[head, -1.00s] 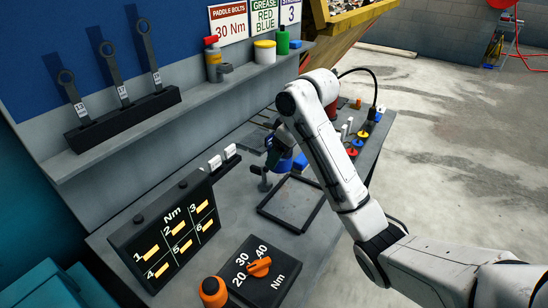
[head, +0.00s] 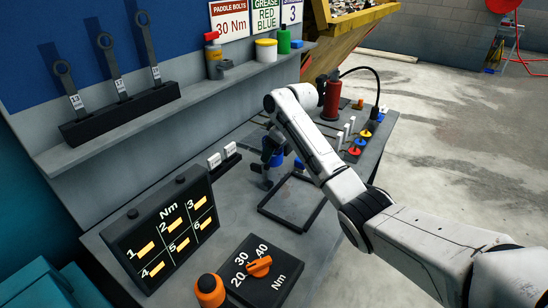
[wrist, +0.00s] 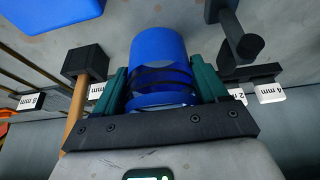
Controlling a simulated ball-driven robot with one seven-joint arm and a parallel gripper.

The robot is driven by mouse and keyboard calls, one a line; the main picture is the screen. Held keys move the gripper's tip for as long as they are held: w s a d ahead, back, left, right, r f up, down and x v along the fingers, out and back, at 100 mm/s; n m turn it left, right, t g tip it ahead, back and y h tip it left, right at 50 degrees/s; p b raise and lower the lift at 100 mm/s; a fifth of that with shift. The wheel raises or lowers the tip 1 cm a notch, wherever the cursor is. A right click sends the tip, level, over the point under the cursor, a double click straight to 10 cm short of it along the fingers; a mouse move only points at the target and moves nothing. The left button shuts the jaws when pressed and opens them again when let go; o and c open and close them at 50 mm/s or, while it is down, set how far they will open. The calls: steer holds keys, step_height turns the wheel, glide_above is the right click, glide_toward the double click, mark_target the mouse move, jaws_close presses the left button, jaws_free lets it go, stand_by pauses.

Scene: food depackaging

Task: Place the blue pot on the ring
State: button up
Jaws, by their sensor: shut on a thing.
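The blue pot (wrist: 158,55) is held between the two green fingers of my gripper (wrist: 160,85) in the wrist view. Its rounded blue end points away from the palm, and dark bands circle it near the fingers. In the head view the pot (head: 274,157) shows low over the bench, partly hidden by my gripper (head: 270,150). A dark post fitting (head: 265,178) stands just below it; I cannot tell whether they touch.
A black frame (head: 290,222) lies on the bench (head: 225,230). The numbered panel (head: 165,235), torque dial (head: 258,266) and orange bottle (head: 209,290) stand in front. A red cylinder (head: 331,98) and coloured knobs (head: 360,140) are at the far right. A dark-headed mallet (wrist: 85,62) lies near the pot.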

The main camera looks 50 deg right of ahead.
mark_target(274, 158)
steer(key=shift+f+p, duration=0.55)
steer(key=shift+f, duration=1.15)
steer(key=shift+f, duration=0.15)
steer(key=o, duration=1)
steer(key=shift+o, duration=0.2)
